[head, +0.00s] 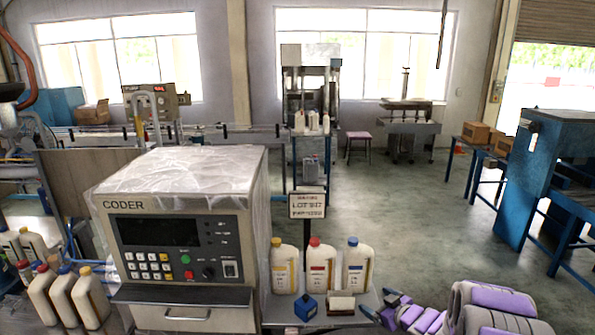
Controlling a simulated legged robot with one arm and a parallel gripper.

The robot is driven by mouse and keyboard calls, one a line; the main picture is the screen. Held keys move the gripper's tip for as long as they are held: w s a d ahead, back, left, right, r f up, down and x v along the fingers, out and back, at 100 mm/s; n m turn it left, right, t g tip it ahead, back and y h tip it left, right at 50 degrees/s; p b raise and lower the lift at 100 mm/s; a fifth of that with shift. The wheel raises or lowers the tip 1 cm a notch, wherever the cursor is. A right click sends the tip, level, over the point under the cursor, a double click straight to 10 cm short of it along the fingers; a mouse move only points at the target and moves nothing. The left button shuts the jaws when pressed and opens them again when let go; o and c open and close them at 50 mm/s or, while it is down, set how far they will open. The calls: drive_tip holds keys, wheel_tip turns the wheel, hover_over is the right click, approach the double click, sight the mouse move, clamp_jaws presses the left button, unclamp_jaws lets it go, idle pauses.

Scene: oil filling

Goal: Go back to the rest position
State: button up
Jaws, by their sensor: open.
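My arm, grey and purple, reaches in from the bottom right. My gripper (380,306) is at its left end, low beside the right edge of a small shelf (268,312). The gripper is open and I see nothing between its fingers. On the shelf stand three upright white bottles: one with a yellow cap (285,267), one with a red cap (320,267) and one with a blue cap (357,267). In front of them are a small blue item (306,308) and a white and brown block (341,304), apart from the gripper.
A coder machine (180,240) under clear plastic fills the left front. More capped bottles (75,297) stand at the far left. A printed sign (307,205) stands behind the shelf. A blue machine frame (535,185) is at the right. The floor (420,215) between is open.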

drive_tip(key=s+d+r+m+g+h+b, duration=0.1)
drive_tip(key=s+r+m+g+h+b, duration=0.2)
drive_tip(key=s, duration=0.7)
drive_tip(key=s+d+r+m+g+h+b, duration=0.1)
drive_tip(key=s+r+m+g+h, duration=0.3)
drive_tip(key=s, duration=0.5)
drive_tip(key=s+a+g+b, duration=0.1)
drive_tip(key=s+a+g, duration=0.2)
drive_tip(key=s, duration=1.3)
drive_tip(key=s+a+g+y+b, duration=0.1)
drive_tip(key=s+a+g, duration=0.3)
drive_tip(key=s+a, duration=0.6)
drive_tip(key=s+b, duration=0.1)
drive_tip(key=s, duration=0.6)
drive_tip(key=shift+r+y+b, duration=0.25)
drive_tip(key=shift+y+b, duration=0.05)
drive_tip(key=shift+w+a, duration=0.1)
drive_tip(key=shift+a, duration=0.3)
drive_tip(key=shift+d, duration=0.25)
drive_tip(key=shift+a, duration=0.1)
drive_tip(key=shift+c, duration=0.4)
